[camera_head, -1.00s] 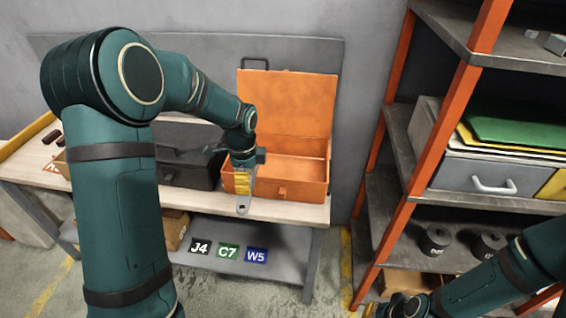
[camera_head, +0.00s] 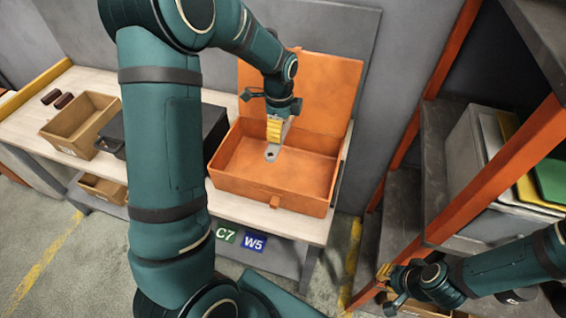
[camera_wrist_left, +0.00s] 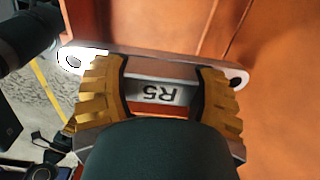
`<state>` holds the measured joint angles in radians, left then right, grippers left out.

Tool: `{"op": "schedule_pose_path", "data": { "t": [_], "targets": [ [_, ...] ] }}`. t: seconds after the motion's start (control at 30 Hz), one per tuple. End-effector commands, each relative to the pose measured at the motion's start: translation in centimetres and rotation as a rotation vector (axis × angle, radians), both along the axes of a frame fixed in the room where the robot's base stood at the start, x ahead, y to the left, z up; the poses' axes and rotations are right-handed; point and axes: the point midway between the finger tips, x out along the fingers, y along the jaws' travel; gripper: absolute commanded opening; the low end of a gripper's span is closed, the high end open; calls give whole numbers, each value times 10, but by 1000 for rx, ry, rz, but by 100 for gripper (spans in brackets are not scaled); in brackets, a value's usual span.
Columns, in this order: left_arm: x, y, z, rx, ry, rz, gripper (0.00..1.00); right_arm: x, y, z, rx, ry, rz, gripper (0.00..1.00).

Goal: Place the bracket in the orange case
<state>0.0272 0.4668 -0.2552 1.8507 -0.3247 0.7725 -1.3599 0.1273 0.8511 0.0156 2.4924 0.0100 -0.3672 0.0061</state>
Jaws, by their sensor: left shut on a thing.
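My left gripper (camera_head: 274,130) has yellow fingers and is shut on the grey metal bracket (camera_head: 271,153). The bracket hangs below the fingers, over the inside of the orange case (camera_head: 245,190). The case stands on the bench with its lid raised at the back. I cannot tell whether the bracket touches the case floor. In the left wrist view, the yellow fingers (camera_wrist_left: 160,97) grip the bracket (camera_wrist_left: 160,66), which has holes near its ends and a label reading R5. My right gripper (camera_head: 385,272) is at lower right, small and partly hidden, away from the case.
A black case (camera_head: 213,128) stands left of the orange case, partly behind my arm. A tan bin (camera_head: 80,122) is farther left on the bench (camera_head: 30,125). A shelf unit with orange posts (camera_head: 500,175) stands at right. Label plates C7 and W5 hang at the bench front.

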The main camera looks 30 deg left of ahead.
Motion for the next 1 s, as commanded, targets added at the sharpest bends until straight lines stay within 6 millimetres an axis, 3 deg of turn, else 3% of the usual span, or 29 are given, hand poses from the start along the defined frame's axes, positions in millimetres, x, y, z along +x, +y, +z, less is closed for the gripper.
{"op": "schedule_pose_path", "data": {
  "t": [0.1,0.4,0.73,1.0],
  "targets": [
    [-1,0,-33,1,6,1,19,-2,0,-6,0,3,2,0],
    [-1,0,-98,0,3,0,19,-4,1,-15,2,10,8,0],
    [0,0,-122,1,1,1,19,-6,1,-17,3,12,10,0],
    [0,0,-158,1,1,1,19,-7,1,-23,4,16,13,0]
  ]
}}
